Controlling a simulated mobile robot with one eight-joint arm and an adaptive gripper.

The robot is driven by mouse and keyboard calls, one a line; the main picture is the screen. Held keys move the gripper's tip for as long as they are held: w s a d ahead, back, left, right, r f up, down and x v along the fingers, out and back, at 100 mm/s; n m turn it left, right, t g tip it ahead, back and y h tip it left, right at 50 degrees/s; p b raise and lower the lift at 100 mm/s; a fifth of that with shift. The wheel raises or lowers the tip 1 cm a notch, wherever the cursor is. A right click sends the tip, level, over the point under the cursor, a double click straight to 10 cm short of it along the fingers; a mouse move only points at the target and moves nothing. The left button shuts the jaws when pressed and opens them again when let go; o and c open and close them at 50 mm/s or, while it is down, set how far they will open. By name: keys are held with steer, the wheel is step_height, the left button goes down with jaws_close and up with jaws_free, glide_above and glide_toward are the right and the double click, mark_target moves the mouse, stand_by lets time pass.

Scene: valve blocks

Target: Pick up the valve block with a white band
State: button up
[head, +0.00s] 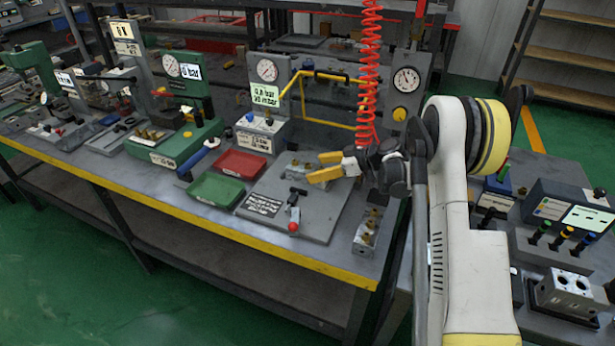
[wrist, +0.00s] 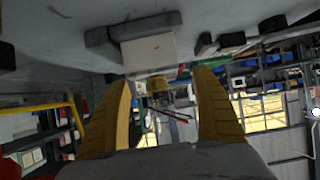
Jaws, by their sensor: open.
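My gripper (head: 322,166) is open and empty, with its two yellow fingers pointing left above the grey plate on the bench. In the wrist view the fingers (wrist: 165,105) stand apart with nothing between them. A block with a pale, whitish face (wrist: 148,52) and grey ends shows beyond the fingertips there, on a grey surface at the top of the picture. In the head view a small grey block with brass fittings (head: 298,170) lies just left of the fingers, partly hidden. Another grey valve block (head: 366,236) stands at the bench's front right. I cannot clearly tell a white band on either.
A red coiled hose (head: 368,75) hangs beside my gripper. A yellow pipe frame (head: 303,98) and gauge panel stand behind. A green tray (head: 217,189), a red tray (head: 241,164) and a red-knobbed valve (head: 293,223) lie left and in front.

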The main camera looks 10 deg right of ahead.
mark_target(311, 169)
steer(key=b+x, duration=0.1)
steer(key=x, duration=0.3)
steer(key=shift+w+d+f, duration=0.1)
steer(key=shift+f, duration=0.05)
steer(key=c, duration=1.5)
